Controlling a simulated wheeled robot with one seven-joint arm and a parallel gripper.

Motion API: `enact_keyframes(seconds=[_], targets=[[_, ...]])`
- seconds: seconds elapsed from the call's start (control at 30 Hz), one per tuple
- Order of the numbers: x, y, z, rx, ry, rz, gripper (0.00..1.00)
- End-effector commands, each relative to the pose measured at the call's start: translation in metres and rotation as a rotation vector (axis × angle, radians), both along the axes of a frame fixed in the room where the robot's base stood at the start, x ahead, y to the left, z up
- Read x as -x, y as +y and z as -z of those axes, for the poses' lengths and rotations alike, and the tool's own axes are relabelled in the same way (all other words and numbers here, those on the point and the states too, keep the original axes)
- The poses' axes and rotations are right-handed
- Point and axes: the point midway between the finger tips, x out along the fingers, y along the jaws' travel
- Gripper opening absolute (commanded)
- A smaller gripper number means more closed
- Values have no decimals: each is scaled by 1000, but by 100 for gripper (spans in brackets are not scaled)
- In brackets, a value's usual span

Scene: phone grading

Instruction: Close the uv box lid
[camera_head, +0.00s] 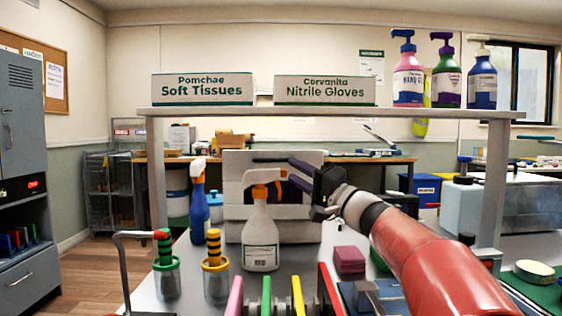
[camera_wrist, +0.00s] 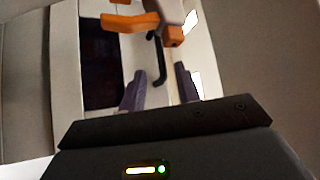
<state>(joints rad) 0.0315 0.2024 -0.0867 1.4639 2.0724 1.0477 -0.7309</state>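The uv box (camera_head: 310,228) is a pale grey box on the table, behind a white spray bottle. It also shows in the wrist view (camera_wrist: 65,60), with a dark opening. A pale upright panel, apparently its lid (camera_head: 236,167), stands above the opening; my gripper and the bottle partly hide it. My gripper (camera_head: 272,160) reaches in from the right at the height of this panel. In the wrist view its two dark fingers (camera_wrist: 160,88) are apart with nothing held between them. A dark handle-like bar (camera_wrist: 158,62) lies beyond the fingers. I cannot tell whether the fingers touch the lid.
The white spray bottle (camera_head: 260,240) with an orange trigger (camera_wrist: 130,22) stands close before the box. A blue spray bottle (camera_head: 199,210) stands to its left. A shelf (camera_head: 330,112) spans above my arm. Jars, a magenta block (camera_head: 349,260) and coloured upright pieces crowd the table's front.

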Motion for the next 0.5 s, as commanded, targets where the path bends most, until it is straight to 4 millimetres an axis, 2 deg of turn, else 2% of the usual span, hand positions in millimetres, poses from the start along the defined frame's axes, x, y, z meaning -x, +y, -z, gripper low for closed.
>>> enact_keyframes(seconds=[0.2,0.5], targets=[[-23,27,-15,0,1,-4,32],[-35,41,-21,-1,0,-2,32]])
